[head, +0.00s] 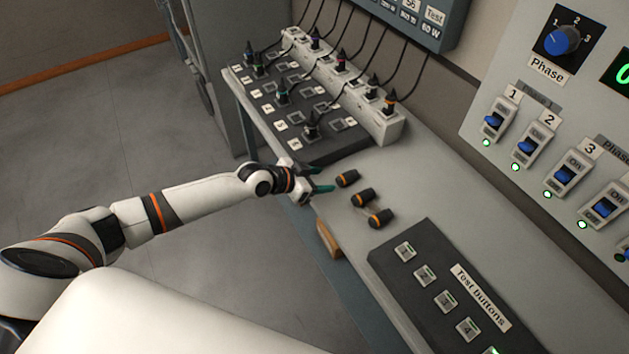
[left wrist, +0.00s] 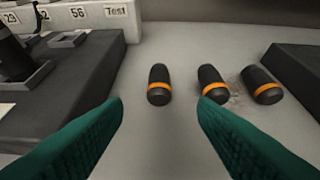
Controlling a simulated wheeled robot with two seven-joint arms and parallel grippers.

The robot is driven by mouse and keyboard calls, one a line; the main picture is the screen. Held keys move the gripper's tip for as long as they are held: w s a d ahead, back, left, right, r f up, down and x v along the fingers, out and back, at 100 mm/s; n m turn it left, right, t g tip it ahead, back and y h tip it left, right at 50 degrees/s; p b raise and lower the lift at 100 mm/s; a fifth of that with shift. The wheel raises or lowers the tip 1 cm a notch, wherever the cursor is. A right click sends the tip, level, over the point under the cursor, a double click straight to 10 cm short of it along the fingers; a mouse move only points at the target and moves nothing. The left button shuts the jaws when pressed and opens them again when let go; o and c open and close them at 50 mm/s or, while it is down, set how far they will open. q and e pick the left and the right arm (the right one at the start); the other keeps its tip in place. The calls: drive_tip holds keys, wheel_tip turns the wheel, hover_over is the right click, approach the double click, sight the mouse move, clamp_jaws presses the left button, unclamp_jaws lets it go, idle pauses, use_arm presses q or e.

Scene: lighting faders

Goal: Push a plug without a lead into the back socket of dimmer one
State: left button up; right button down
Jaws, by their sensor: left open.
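Three black plugs with orange bands and no leads lie on the bench: one nearest my gripper (head: 347,178), a middle one (head: 362,198) and a farther one (head: 381,218). My left gripper (head: 318,190) is open and empty at the bench's front edge, just left of the nearest plug. In the left wrist view the green fingers (left wrist: 160,108) stand apart, with one plug (left wrist: 159,85) just beyond the gap. The dark dimmer block (head: 335,148) has two rows of square sockets; several hold plugs with leads. Its numbers are too small to read surely. My right gripper is out of view.
A pale socket strip (head: 392,128) with leaded plugs runs behind the dimmer block, its black leads rising to a wall box (head: 440,35). A test-button panel (head: 425,243) lies at the near right. A switch panel (head: 490,75) stands behind. Bare bench (head: 410,180) surrounds the loose plugs.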

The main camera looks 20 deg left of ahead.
sight(338, 179)
use_arm(q)
drive_tip(key=b+x, duration=0.4)
drive_tip(key=x, duration=0.2)
drive_tip(key=shift+a+f, duration=0.1)
drive_tip(key=shift+f, duration=0.15)
drive_tip(key=shift+w+d+f+b, duration=0.15)
drive_tip(key=shift+w+d+b, duration=0.2)
drive_tip(key=shift+w+b, duration=0.15)
drive_tip(key=c, duration=1)
drive_tip(key=shift+o, duration=0.2)
drive_tip(key=shift+r+p, duration=2)
drive_tip(key=shift+r, duration=0.55)
